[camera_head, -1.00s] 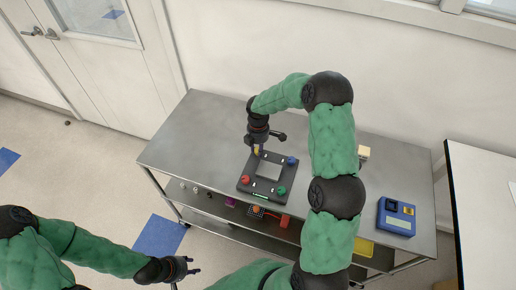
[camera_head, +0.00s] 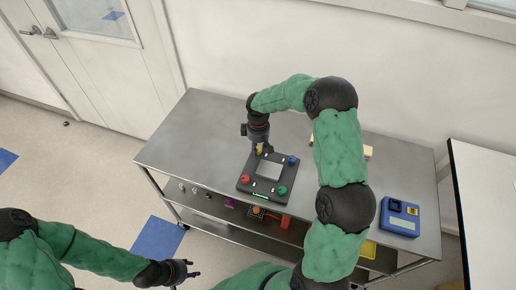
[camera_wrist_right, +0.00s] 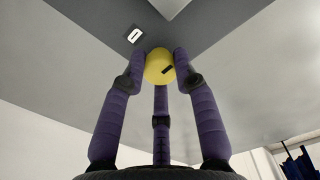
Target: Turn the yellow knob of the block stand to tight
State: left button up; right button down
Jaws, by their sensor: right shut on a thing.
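The block stand (camera_head: 255,186) is a dark square plate on the steel table, with a pale square block in its middle and coloured knobs at its corners: red at left, green at front, blue at right. The yellow knob (camera_head: 259,150) is at the back corner, mostly hidden by my right gripper (camera_head: 260,149), which points down over it.
A blue device (camera_head: 400,217) stands at the table's right end. A pale item (camera_head: 368,151) lies behind my right arm. The lower shelf holds several small coloured things. The steel table top (camera_head: 190,140) is clear left of the stand.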

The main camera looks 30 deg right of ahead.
aim_at(258, 149)
jog(key=m+b, duration=0.1)
jog(key=m, duration=0.4)
jog(key=m+b, duration=0.1)
jog(key=m, duration=0.4)
jog(key=shift+m, duration=0.4)
dwell(0.4)
jog(key=c, duration=0.9)
grip_release()
jog(key=shift+s, duration=0.1)
jog(key=shift+c, duration=0.2)
notch_tip(258, 149, up, 12)
